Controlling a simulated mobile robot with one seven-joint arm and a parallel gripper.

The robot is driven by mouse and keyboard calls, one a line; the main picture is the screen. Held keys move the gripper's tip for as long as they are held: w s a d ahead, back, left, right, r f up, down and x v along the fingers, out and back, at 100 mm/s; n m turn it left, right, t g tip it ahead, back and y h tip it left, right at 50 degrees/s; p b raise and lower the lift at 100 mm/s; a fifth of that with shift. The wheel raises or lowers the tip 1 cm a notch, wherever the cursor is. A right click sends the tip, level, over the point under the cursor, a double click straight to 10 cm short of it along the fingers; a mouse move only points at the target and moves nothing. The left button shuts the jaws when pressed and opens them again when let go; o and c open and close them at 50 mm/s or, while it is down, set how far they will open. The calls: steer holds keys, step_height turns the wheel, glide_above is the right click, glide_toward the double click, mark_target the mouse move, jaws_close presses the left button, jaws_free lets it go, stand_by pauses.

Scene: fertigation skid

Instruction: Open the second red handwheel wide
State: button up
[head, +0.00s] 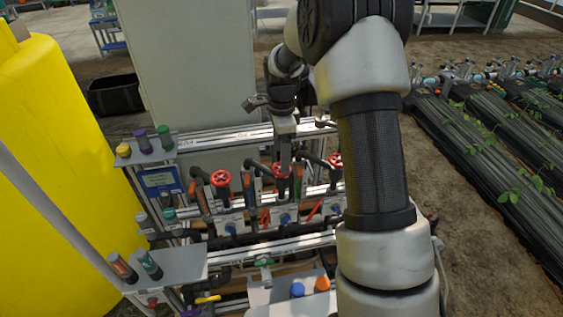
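Three red handwheels stand in a row on the skid's dark pipework in the head view: the left one (221,179), the middle one (281,171) and the right one (336,160). The middle wheel is second from either side. My gripper (285,157) points down at the middle wheel and covers part of its far side. Its fingertips are small and dark against the pipes. I cannot tell whether they touch the wheel or whether they are open or shut. The left wheel is clear of my arm, and the right wheel sits close beside it.
Metal rails (220,140) frame the pipework. Shelves with small bottles (150,265) stand at the left, near a large yellow tank (50,170). A tall pale panel (190,65) rises behind. Blue and orange knobs (297,289) sit low in front. Plant rows (500,150) lie right.

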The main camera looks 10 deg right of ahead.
steer(key=shift+f, duration=1.75)
steer(key=c, duration=1)
steer(key=shift+c, duration=0.2)
